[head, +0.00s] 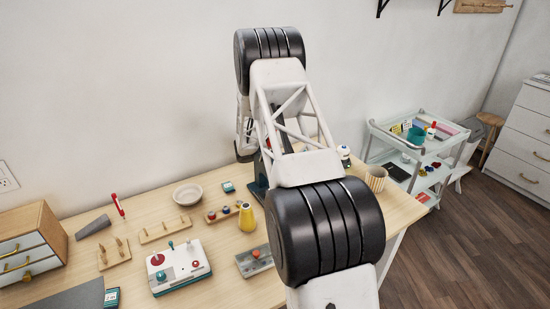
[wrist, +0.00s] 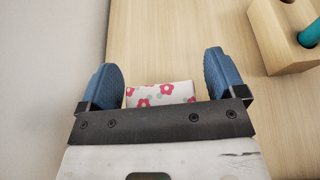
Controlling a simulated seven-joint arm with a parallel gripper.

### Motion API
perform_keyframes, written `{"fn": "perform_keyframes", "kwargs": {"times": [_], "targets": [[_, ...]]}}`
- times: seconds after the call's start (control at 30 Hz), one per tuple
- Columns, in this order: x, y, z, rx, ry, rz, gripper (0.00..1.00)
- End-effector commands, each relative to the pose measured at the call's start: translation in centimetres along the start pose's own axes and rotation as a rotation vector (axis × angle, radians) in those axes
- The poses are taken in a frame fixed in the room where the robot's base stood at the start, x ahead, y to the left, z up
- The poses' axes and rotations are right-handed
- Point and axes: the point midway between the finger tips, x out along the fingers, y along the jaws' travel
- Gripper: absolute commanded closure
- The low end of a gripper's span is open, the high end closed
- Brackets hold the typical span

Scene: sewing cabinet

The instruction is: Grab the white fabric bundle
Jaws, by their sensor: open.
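A white fabric bundle with a pink and red flower print (wrist: 160,93) lies on the wooden table (wrist: 170,35) in the wrist view. My gripper (wrist: 161,65) is open, its blue fingertips spread left and right of the bundle, with a gap on each side. The lower part of the bundle is hidden behind the gripper's dark crossbar. I cannot tell how high the fingers are above the table. In the head view my arm fills the middle, and neither the gripper nor the bundle can be made out.
A wooden block with a teal piece (wrist: 290,35) is at the wrist view's upper right; a pale wall is at left.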

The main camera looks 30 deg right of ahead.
Motion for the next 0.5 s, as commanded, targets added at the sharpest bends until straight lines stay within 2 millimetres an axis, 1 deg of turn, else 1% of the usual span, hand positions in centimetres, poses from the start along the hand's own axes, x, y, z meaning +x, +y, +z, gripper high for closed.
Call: {"fn": "perform_keyframes", "kwargs": {"times": [0.5], "targets": [[0.05,-0.02,-0.02,0.0,0.0,0.0,0.11]]}}
